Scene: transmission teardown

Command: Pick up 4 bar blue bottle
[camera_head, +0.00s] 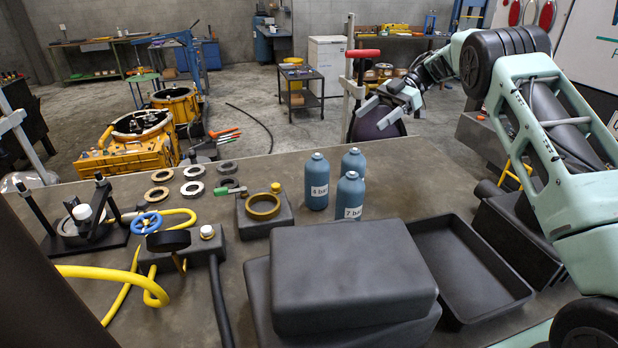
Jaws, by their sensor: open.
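Three blue bottles stand upright in a group on the grey table. The left bottle (317,183) has a white label that seems to read "4 bar", though the digit is small. The front right bottle (349,197) has a label that reads "7 bar". The rear bottle (354,162) is partly hidden by the front right one, and I see no label on it. My gripper (373,113) is open and empty. It appears in the picture above and to the right of the bottles, apart from them, with its fingers pointing down to the left.
Dark grey boxes (352,272) are stacked in front of the bottles, beside an empty black tray (462,262). A block with a brass ring (263,207) stands left of the bottles. Several metal rings (193,189), yellow hoses and a blue valve wheel (146,223) lie further left.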

